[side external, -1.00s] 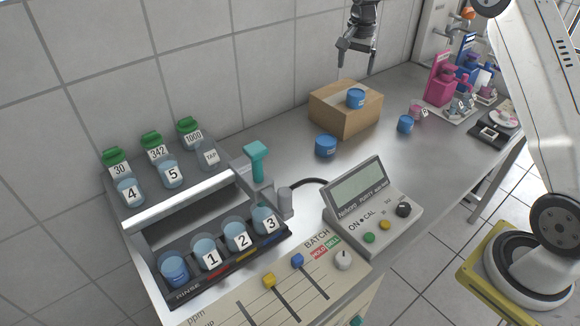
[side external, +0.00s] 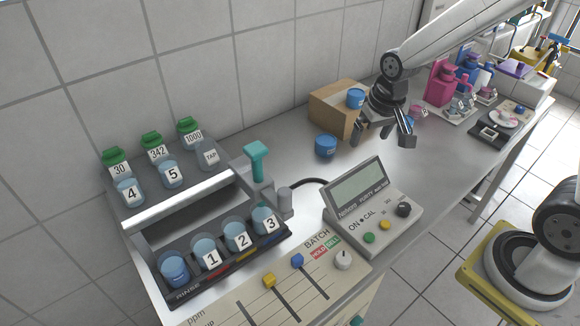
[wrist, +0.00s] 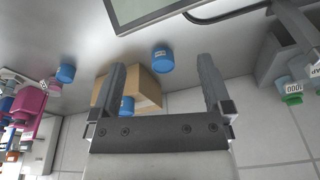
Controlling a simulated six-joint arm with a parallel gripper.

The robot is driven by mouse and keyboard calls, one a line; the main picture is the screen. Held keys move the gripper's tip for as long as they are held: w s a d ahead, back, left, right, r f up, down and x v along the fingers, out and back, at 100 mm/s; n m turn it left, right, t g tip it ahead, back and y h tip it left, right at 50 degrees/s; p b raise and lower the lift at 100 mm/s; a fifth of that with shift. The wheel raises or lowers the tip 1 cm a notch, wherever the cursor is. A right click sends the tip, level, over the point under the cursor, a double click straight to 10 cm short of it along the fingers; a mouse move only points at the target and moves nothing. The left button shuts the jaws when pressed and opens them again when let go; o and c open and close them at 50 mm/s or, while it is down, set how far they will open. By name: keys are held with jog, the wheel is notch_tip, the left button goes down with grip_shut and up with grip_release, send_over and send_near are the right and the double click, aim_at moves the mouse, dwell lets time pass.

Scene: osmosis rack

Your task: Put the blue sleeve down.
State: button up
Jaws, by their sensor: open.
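Several blue cylindrical pieces are in view, and I cannot tell which is the blue sleeve. One blue cylinder (side external: 325,146) stands on the bench before the cardboard box; in the wrist view it (wrist: 163,60) appears between my fingertips, some way off. Another blue cylinder (side external: 355,98) sits on the box. A third (wrist: 65,73) stands on the bench by the pink items, mostly hidden behind my gripper in the side view. My gripper (side external: 382,136) is open and empty, above the bench in front of the box, its fingers pointing down.
The cardboard box (side external: 327,108) stands near the wall. The meter (side external: 372,210) with a grey screen and the rack (side external: 140,222) of numbered cups, including a blue cup (side external: 174,268), are nearer. Pink bottles (side external: 441,85) stand to the right. Some bench between is clear.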

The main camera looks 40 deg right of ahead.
jog(key=s+a+f+n, duration=0.2)
jog(key=s+n, duration=0.1)
jog(key=s, duration=0.5)
jog(key=shift+s+a+f, duration=0.25)
dwell(0.8)
